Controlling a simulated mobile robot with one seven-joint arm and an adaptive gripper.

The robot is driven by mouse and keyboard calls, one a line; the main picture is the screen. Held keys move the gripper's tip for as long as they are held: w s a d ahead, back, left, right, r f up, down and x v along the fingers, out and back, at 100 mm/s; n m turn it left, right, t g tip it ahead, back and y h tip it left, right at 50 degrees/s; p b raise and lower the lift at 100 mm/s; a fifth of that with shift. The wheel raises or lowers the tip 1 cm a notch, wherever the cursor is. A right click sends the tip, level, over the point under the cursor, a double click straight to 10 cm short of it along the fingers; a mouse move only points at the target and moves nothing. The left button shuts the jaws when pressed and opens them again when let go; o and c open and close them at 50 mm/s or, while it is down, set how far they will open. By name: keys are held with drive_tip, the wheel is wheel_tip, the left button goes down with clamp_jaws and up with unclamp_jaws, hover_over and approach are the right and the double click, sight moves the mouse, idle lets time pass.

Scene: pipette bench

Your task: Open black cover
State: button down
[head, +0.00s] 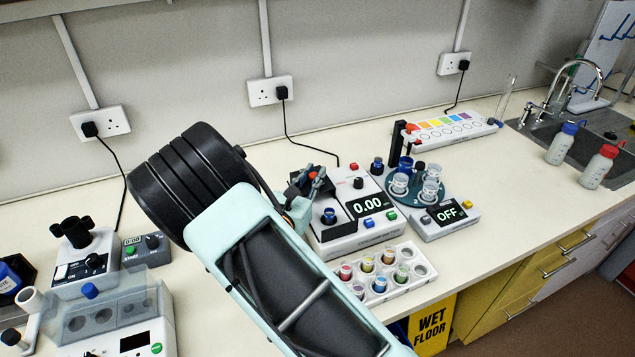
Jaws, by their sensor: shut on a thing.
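The white instrument (345,225) with the "0.00" display stands on the bench in the middle of the head view. The black cover (326,188) is a small dark piece at the instrument's upper left, partly hidden by my gripper. My gripper (314,180) is at this cover, small and partly blocked from view by my arm. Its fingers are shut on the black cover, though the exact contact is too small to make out. How far the cover is raised cannot be told.
A white rack (412,252) of coloured vials stands in front of the instrument. A round teal carousel unit (445,222) reading "OFF" stands close on its right. White devices (133,310) stand at lower left. A power cable (310,145) runs behind. Bench space farther right is clear.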

drive_tip(key=c, duration=1.8)
unclamp_jaws()
drive_tip(key=shift+s, duration=0.1)
drive_tip(key=v, duration=1.2)
